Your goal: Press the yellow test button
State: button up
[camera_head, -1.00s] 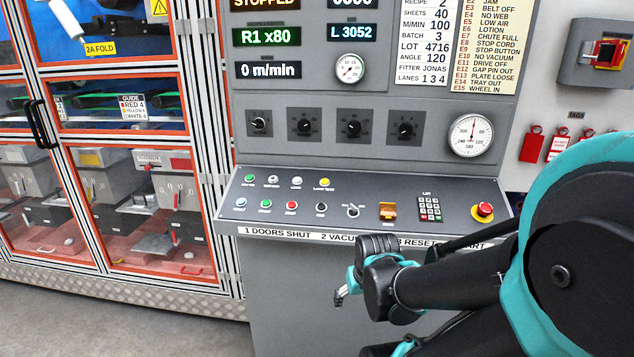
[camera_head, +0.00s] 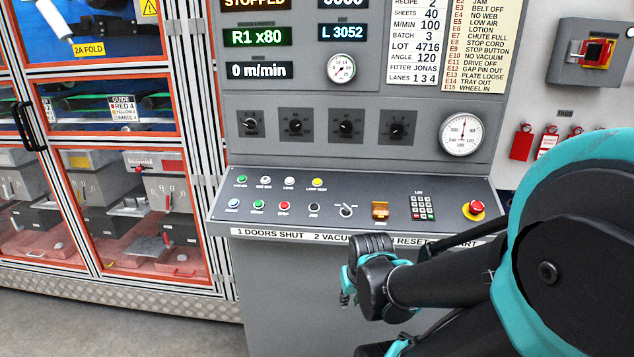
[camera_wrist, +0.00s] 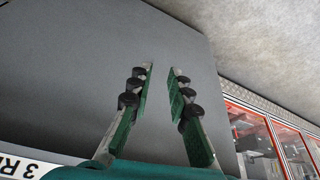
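The yellow lamp test button (camera_head: 317,183) sits at the right end of the upper button row on the sloping grey console (camera_head: 456,190). My gripper (camera_head: 347,290) is in front of the console and below its front lip, apart from the button, which is to its upper left in the head view. In the wrist view my gripper (camera_wrist: 160,85) shows two green-padded fingers with a clear gap and nothing between them. The wrist view faces the grey cabinet front and the floor; the yellow button does not show there.
Other buttons, a selector, an orange-lit switch (camera_head: 380,210), a keypad (camera_head: 422,207) and a red emergency stop (camera_head: 473,209) share the console. A labelled strip (camera_head: 270,233) runs along its front edge. A red-framed glass guard (camera_head: 130,205) stands left. Floor is clear at lower left.

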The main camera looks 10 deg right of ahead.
grip_shut()
dwell(1.1)
